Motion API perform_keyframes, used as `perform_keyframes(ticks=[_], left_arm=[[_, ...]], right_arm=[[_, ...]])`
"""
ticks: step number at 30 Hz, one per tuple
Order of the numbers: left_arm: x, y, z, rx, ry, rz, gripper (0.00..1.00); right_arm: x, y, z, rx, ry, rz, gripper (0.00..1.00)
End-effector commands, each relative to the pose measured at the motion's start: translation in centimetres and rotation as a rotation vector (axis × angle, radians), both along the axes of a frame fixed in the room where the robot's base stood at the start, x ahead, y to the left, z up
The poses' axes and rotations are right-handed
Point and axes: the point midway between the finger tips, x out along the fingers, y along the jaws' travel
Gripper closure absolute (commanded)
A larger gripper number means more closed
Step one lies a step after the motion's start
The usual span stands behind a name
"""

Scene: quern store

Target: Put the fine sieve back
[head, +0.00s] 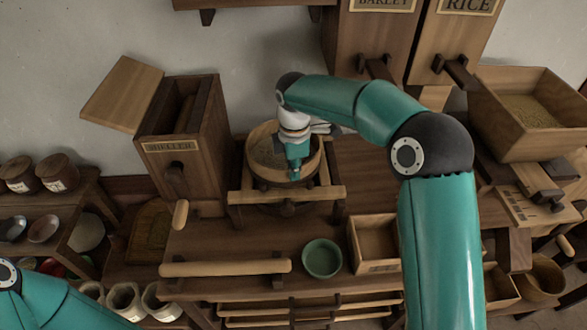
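A round wooden-rimmed vessel (257,140), which looks like a sieve or a quern tub, sits on a wooden stand (250,196) at the back of the bench. Its inside is grey-brown; I cannot tell if it is the fine sieve. My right gripper (296,168) reaches down over the right part of this vessel. Its own wrist hides the fingertips, so I cannot tell whether it is open, shut or touching the rim. My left arm shows at the bottom left corner; its gripper is out of view. Slatted racks (310,310) lie under the bench's front edge.
The sheller box (190,145) with its open lid (122,95) stands left of the vessel. A green bowl (322,258) and a small wooden box (377,240) stand at the front. The barley bin (365,45) and rice bin (455,45) hang behind. A grain tray (500,125) is at right.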

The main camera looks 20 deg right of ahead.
Motion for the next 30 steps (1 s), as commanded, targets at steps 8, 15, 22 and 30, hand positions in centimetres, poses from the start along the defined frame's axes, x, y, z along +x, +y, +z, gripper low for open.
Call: perform_keyframes(ticks=[8, 15, 22, 30], left_arm=[[0.0, 0.0, -0.2, 0.0, 0.0, 0.0, 0.69], [0.0, 0.0, -0.2, 0.0, 0.0, 0.0, 0.69], [0.0, 0.0, -0.2, 0.0, 0.0, 0.0, 0.69], [0.0, 0.0, -0.2, 0.0, 0.0, 0.0, 0.69]], right_arm=[[0.0, 0.0, -0.4, 0.0, -0.001, 0.0, 0.87], [0.0, 0.0, -0.4, 0.0, 0.0, 0.001, 0.65], [0.0, 0.1, -0.3, 0.0, 0.001, 0.002, 0.65], [0.1, 0.1, 2.9, 0.001, -0.004, 0.0, 0.65]])
